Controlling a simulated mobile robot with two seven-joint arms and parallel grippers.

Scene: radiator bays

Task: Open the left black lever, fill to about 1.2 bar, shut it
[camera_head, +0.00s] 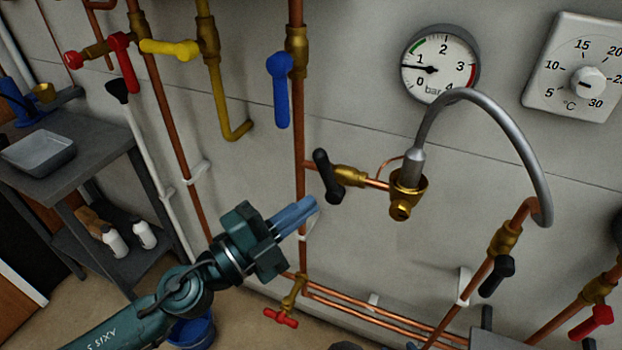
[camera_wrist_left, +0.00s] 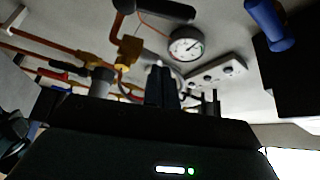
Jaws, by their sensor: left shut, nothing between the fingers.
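The left black lever (camera_head: 328,178) sits on a brass valve (camera_head: 349,176) in a short copper branch. It points downward, across that pipe. The round pressure gauge (camera_head: 440,64) has its needle a little below 1 bar, left of the green band. A black lever also shows at the top of the left wrist view (camera_wrist_left: 165,9), and so does the gauge (camera_wrist_left: 187,46). My left gripper (camera_head: 311,203) is shut and empty, its blue fingertips just below and left of the left black lever, with a small gap visible in the picture.
A grey hose (camera_head: 492,110) arches from the brass fitting (camera_head: 407,190) to a lower pipe with another black lever (camera_head: 497,277). A blue lever (camera_head: 281,88) hangs above my gripper. A red tap (camera_head: 281,318) is below. A shelf (camera_head: 62,150) stands at left.

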